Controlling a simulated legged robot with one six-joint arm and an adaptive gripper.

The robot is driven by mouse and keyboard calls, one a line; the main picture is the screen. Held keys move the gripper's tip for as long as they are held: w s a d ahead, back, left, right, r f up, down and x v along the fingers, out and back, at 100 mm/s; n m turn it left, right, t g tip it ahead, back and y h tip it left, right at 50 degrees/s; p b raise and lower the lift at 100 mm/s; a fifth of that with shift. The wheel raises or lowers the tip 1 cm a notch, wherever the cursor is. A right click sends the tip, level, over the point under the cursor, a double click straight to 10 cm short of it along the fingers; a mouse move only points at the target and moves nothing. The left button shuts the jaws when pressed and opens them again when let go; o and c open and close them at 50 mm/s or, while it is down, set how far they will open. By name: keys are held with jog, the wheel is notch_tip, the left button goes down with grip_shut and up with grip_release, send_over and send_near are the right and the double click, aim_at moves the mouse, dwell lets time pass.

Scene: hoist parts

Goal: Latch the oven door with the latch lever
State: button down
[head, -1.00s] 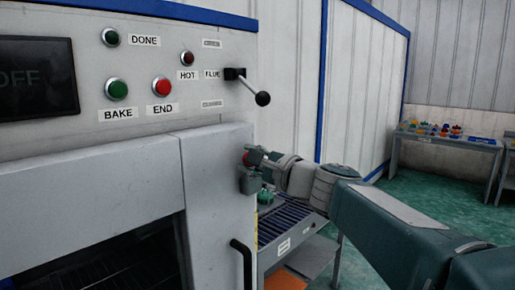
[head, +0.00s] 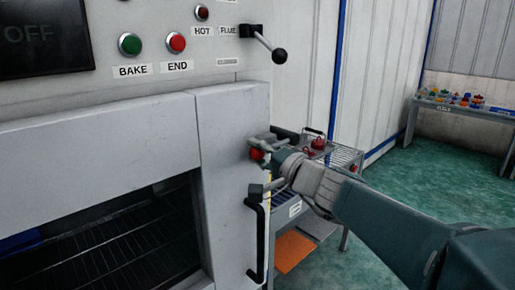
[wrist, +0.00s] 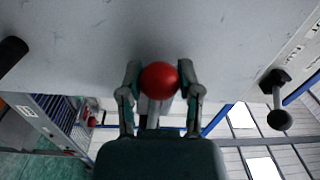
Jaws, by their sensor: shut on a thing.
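The latch lever ends in a red ball knob (wrist: 160,80), which also shows at the oven front's right edge in the head view (head: 257,154). My gripper (wrist: 160,88) has a finger on each side of this knob and is shut on it. In the head view my gripper (head: 264,150) reaches in from the right. A pale lever shaft shows behind the knob in the wrist view; the pivot is mostly hidden. The oven door (head: 228,150) is a grey front with a black handle (head: 257,240). I cannot tell whether the latch is engaged.
The FLUE lever (head: 279,56) with a black ball sticks out above. BAKE (head: 130,44) and END (head: 176,42) buttons sit on the panel. Green floor at the right is clear up to a far table (head: 462,108).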

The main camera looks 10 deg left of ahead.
jog(key=shift+f, duration=0.3)
jog(key=shift+c, duration=1.3)
grip_release()
jog(key=shift+a, duration=0.1)
jog(key=shift+s+r, duration=0.1)
jog(key=shift+s, duration=0.05)
jog(key=v, duration=1.1)
jog(key=shift+s+d, duration=0.2)
jog(key=shift+d, duration=0.2)
